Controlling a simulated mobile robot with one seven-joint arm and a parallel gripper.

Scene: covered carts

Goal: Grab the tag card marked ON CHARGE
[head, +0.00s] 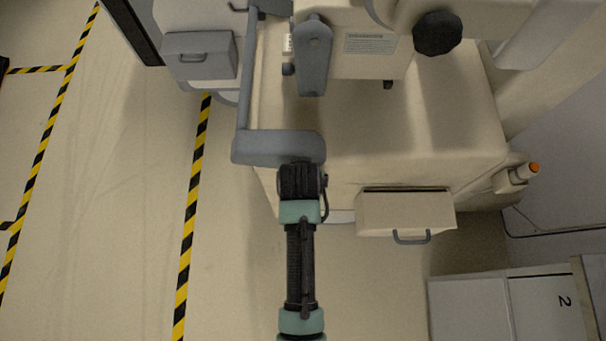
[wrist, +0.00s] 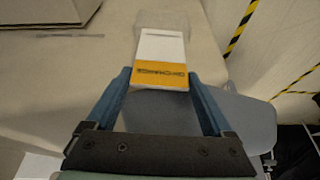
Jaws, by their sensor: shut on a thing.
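The tag card (wrist: 162,47) shows in the wrist view. It is white with an orange band, and the band carries dark lettering that reads ON CHARGE upside down. A clear, see-through edge shows around its far end. My gripper (wrist: 158,76) has its two blue fingers on either side of the card's orange end and is shut on it. In the head view my arm reaches up to the grey handle of the cart (head: 270,147). There the fingertips and the card are hidden or cannot be made out.
The beige covered cart (head: 420,135) fills the middle, with a drawer box (head: 400,215) at its front and a black knob (head: 437,33) above. A grey box (head: 198,58) stands at upper left. White cabinets (head: 470,310) are at lower right. Taped floor at left is clear.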

